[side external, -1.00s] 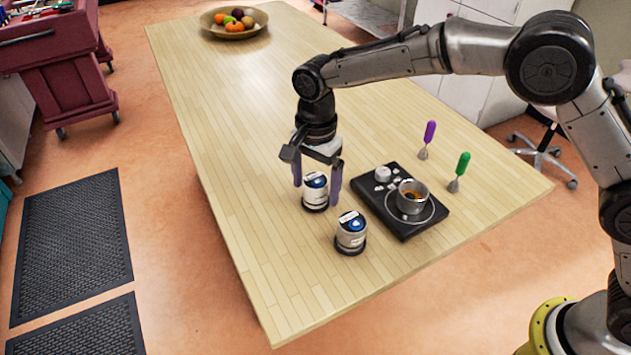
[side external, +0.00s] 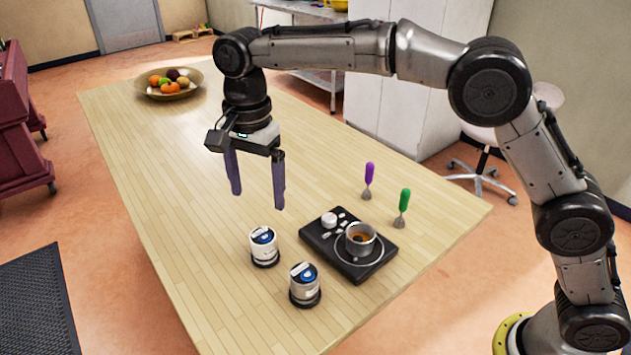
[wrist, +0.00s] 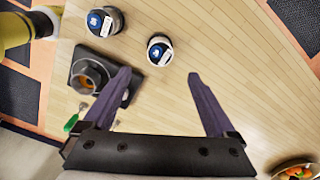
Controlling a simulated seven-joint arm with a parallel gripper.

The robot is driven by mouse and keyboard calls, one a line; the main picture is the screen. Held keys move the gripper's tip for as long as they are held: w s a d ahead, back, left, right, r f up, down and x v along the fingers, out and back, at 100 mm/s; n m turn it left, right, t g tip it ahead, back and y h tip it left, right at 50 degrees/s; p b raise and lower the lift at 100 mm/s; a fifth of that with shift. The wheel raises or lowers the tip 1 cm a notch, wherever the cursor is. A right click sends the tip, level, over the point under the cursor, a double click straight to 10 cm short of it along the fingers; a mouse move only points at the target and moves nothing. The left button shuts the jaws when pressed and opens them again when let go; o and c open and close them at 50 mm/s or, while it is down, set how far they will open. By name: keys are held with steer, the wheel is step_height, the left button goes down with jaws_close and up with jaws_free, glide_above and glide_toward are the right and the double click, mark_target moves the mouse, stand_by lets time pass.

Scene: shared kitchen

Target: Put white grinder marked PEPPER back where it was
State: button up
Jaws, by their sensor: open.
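Two similar white grinders with blue tops and dark bases stand upright on the wooden table. The rear grinder (side external: 264,246) is left of the black hob, and the front grinder (side external: 305,285) is closer to the table's front edge. In the wrist view, the rear grinder (wrist: 160,50) is just beyond my fingertips and the front grinder (wrist: 104,21) is farther up and left. Their labels are too small to read, so I cannot tell which says PEPPER. My gripper (side external: 258,200) is open and empty, above and behind the rear grinder, touching neither.
The black hob (side external: 318,240) carries a small metal pot (side external: 360,239). A fruit bowl (side external: 170,91) is at the far end. The table's left and middle are clear.

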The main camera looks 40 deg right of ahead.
steer(key=s+d+r+n+t, duration=0.1)
steer(key=s+d+r+n, duration=0.25)
steer(key=s+d, duration=0.35)
steer(key=s+d+r+n+t, duration=0.2)
steer(key=s+d+r, duration=0.3)
steer(key=d, duration=0.4)
steer(key=s+d+f+n+t, duration=0.1)
steer(key=s+d+f+n, duration=0.2)
steer(key=s, duration=0.6)
steer(key=s+d+f+n+t, duration=0.1)
steer(key=s+d+f+n, duration=0.3)
steer(key=s, duration=0.5)
steer(key=shift+d+f, duration=0.2)
steer(key=shift+d, duration=0.8)
